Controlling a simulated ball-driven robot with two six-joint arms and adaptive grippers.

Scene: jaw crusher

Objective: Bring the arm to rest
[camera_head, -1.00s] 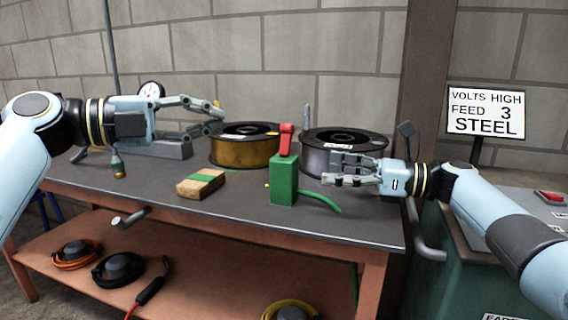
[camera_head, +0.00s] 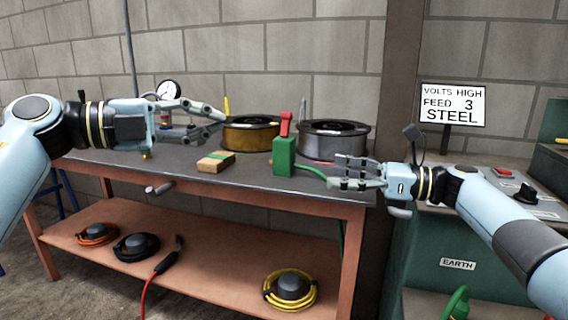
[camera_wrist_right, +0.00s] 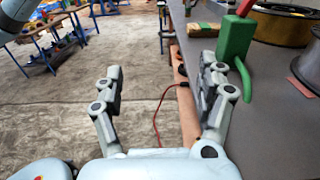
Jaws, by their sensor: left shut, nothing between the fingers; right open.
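My left gripper (camera_head: 214,122) shows in the head view at the left, in front of the gauge and left of the gold spool. Its fingers are shut with nothing between them. My right gripper (camera_head: 338,171) shows in the head view near the right end of the workbench. It is open and empty. In the right wrist view its two fingers (camera_wrist_right: 160,95) stand apart, the right one close to the bench edge and the green block. My right arm (camera_head: 500,225) comes in from the right.
The workbench (camera_head: 110,164) bears a green block with red lever (camera_head: 284,157), a wooden block (camera_head: 216,162), a gold spool (camera_head: 250,136) and a grey spool (camera_head: 333,143). Coiled cables lie on its lower shelf (camera_head: 215,255). A green machine (camera_head: 455,235) stands right.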

